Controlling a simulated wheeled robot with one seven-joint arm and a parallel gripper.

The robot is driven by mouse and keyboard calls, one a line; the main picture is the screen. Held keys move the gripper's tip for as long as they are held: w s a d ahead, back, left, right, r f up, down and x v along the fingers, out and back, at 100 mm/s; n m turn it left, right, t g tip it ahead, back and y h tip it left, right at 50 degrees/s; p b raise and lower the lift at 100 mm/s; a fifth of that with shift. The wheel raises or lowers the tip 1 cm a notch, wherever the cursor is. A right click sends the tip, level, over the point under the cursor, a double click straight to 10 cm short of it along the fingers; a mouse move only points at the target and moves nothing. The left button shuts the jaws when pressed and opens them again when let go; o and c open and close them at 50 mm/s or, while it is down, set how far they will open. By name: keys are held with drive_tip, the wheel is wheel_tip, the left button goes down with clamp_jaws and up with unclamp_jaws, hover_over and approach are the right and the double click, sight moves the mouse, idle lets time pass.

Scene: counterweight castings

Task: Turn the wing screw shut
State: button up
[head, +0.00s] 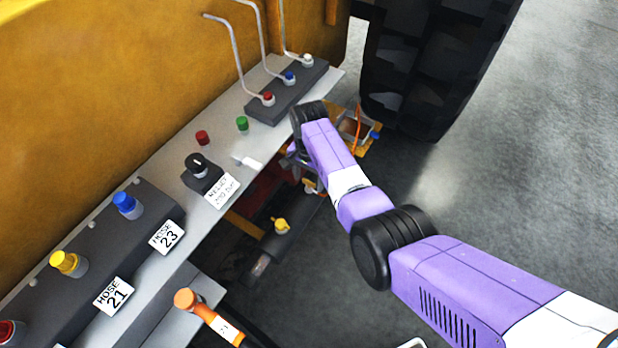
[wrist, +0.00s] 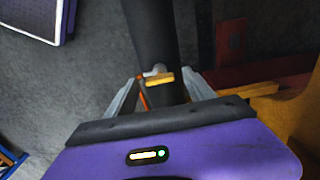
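In the wrist view, a small wing screw (wrist: 158,78) with a yellow-orange wing and a grey part sits on a dark bar (wrist: 152,30). My gripper (wrist: 160,74) has its two grey fingers spread, one on each side of the wing screw. A gap shows on both sides, and I cannot tell whether either finger touches. In the head view, my gripper (head: 306,178) is low beside the bench, partly hidden by my arm.
The grey bench (head: 262,98) carries colored caps, hose couplings and bent metal rods along the yellow machine wall. A large black tire (head: 425,60) stands behind. An orange-handled hose end (head: 207,313) is in front. Open concrete floor lies to the right.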

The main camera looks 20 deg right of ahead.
sight(309, 181)
wheel_tip(309, 181, up, 8)
drive_tip(key=shift+f+p, duration=0.1)
drive_tip(key=shift+p, duration=0.25)
idle(0.4)
idle(0.4)
